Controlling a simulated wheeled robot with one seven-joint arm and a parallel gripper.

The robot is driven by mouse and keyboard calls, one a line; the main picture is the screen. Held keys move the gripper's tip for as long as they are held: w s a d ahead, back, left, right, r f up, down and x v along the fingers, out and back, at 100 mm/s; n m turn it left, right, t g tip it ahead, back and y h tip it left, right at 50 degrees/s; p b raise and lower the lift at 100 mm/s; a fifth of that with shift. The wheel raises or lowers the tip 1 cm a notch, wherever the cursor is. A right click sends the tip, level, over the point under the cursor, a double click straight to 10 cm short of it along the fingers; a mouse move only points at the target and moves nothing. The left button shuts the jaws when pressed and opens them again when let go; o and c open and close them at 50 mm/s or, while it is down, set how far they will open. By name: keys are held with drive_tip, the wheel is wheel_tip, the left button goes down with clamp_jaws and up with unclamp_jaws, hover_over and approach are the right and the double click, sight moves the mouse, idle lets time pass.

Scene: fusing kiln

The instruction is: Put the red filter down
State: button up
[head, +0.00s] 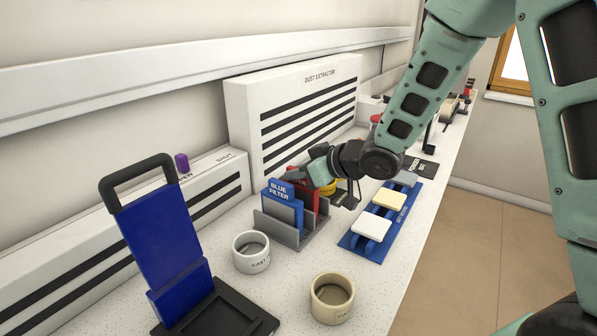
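The red filter (293,173) stands upright just behind the blue filter (283,189) and appears to be in or just over the grey slotted rack (273,228). My gripper (328,180) is at the upper right part of the red filter and covers much of it. The fingertips overlap the filter in this view, so I cannot tell whether they grip it. Whether the filter's lower edge rests in its slot is hidden. Something yellow (328,188) shows partly behind my gripper.
A white dust extractor (243,105) stands behind the rack. A white cup (251,262) and a cream cup (331,308) stand in front. A blue tray (356,246) with pale blocks lies to the right. A blue panel with a black handle (158,245) rises at the left.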

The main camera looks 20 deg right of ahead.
drive_tip(key=o, duration=0.4)
drive_tip(key=shift+r, duration=0.15)
drive_tip(key=p+v, duration=0.1)
drive_tip(key=v, duration=1.1)
drive_tip(key=s+a+f+g+h, duration=0.1)
drive_tip(key=s+a+g+h, duration=0.1)
drive_tip(key=s, duration=0.6)
drive_tip(key=s+a+f+g+h, duration=0.2)
drive_tip(key=s+a+g, duration=0.2)
drive_tip(key=s+a, duration=0.2)
drive_tip(key=s+a+f+g+h, duration=0.1)
drive_tip(key=s+a+g+h, duration=0.1)
drive_tip(key=s, duration=0.9)
drive_tip(key=shift+s+a+f+g+h, duration=0.1)
drive_tip(key=shift+a+f+g+h, duration=0.05)
drive_tip(key=shift+a+g, duration=0.4)
drive_tip(key=shift+a+f+g+h, duration=0.15)
drive_tip(key=shift+a+g, duration=0.2)
drive_tip(key=shift+a, duration=0.35)
